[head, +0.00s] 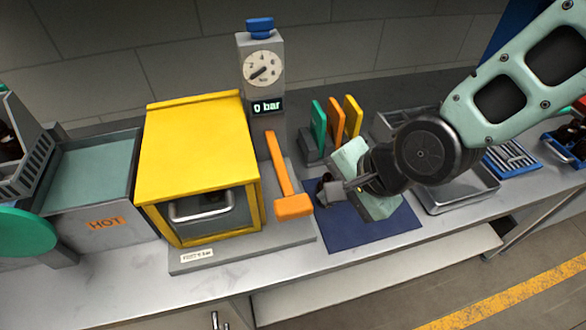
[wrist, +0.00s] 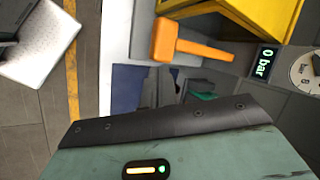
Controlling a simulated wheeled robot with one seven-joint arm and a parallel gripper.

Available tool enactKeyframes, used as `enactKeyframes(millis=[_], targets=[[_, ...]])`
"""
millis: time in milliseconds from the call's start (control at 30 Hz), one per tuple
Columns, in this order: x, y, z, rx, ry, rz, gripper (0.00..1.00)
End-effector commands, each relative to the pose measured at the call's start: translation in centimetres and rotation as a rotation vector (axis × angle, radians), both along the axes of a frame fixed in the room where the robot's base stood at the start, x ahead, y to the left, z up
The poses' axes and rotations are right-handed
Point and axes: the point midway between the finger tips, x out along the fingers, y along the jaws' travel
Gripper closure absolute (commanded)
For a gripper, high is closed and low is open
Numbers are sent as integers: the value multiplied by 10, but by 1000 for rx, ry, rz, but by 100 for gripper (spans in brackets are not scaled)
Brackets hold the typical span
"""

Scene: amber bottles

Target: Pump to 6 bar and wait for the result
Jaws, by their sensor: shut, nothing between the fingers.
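The pressure gauge (head: 262,68) stands on a grey post behind the yellow box, with a blue knob (head: 260,27) on top. Its display (head: 267,106) reads 0 bar, and it also shows in the wrist view (wrist: 263,62). The orange pump lever (head: 285,178) slopes down towards the front, ending in a block-shaped handle; it shows in the wrist view too (wrist: 190,46). The yellow box (head: 200,140) has a front window with a metal handle (head: 201,208). My gripper (head: 350,186) is shut and empty, to the right of the lever and apart from it, above the blue mat.
A dark blue mat (head: 345,232) lies below my gripper. Green, orange and yellow upright pieces (head: 336,122) stand behind it. A metal tray (head: 460,195) and a blue rack (head: 513,160) are at right. A basin marked HOT (head: 106,223) is at left.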

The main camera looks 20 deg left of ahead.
Motion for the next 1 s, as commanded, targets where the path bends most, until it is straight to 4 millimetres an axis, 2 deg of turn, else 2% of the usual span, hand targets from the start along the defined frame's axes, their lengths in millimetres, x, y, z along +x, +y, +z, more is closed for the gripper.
enactKeyframes(millis=[33,200,300,767,1000], targets=[[3,13,22,61,52,-82,100],[11,46,42,239,194,-308,100],[14,55,46,299,246,-381,100],[15,60,45,331,274,-420,100],[15,60,33,330,274,-419,100]])
